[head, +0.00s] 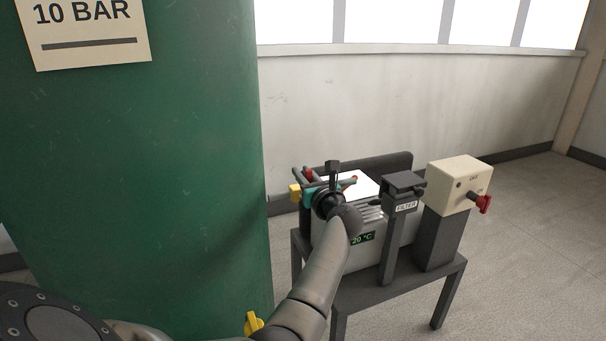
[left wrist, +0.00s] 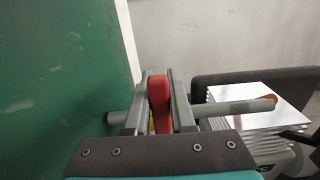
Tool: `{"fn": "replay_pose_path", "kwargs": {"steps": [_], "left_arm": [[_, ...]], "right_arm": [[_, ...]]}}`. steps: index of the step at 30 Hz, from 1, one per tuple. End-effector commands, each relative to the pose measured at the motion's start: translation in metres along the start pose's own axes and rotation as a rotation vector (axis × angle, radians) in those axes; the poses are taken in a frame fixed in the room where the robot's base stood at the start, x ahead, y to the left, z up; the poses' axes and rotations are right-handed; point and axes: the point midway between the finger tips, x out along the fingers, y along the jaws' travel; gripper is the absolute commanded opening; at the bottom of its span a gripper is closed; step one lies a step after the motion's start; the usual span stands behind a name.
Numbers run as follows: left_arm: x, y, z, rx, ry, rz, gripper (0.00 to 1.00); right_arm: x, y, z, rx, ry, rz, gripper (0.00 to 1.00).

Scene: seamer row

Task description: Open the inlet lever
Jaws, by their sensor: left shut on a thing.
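My left gripper (head: 318,178) reaches from below to the pipework at the left end of the grey machine. In the left wrist view, its two grey fingers (left wrist: 163,100) are shut on a red lever (left wrist: 160,90), one on each side. This looks like the inlet lever, though no label on it is readable. The lever stands roughly along the fingers in that view. In the head view the gripper and arm hide much of the lever. My right gripper is not in view.
A large green tank (head: 150,170) stands close on the left. The grey machine (head: 400,250) rests on a dark stand (head: 400,292). A filter post (head: 398,205) and a cream switch box (head: 455,180) with a red knob are to the right. A yellow handle (head: 252,323) is low by the tank.

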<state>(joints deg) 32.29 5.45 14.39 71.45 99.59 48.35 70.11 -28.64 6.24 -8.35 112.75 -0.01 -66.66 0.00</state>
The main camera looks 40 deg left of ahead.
Motion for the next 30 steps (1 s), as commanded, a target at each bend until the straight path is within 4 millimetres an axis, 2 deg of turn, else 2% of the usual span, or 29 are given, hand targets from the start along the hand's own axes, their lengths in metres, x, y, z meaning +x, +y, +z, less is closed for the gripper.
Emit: {"fn": "replay_pose_path", "kwargs": {"steps": [8,18,30], "left_arm": [[0.000,-0.009,0.001,0.130,0.001,0.001,0.00],[0.001,-0.028,-0.005,0.435,0.001,0.001,0.00],[0.001,-0.048,-0.020,0.813,-0.001,0.000,0.00]], "right_arm": [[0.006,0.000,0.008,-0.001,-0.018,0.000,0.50],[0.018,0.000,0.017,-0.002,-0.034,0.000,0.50],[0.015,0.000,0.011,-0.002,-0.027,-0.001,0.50]]}}
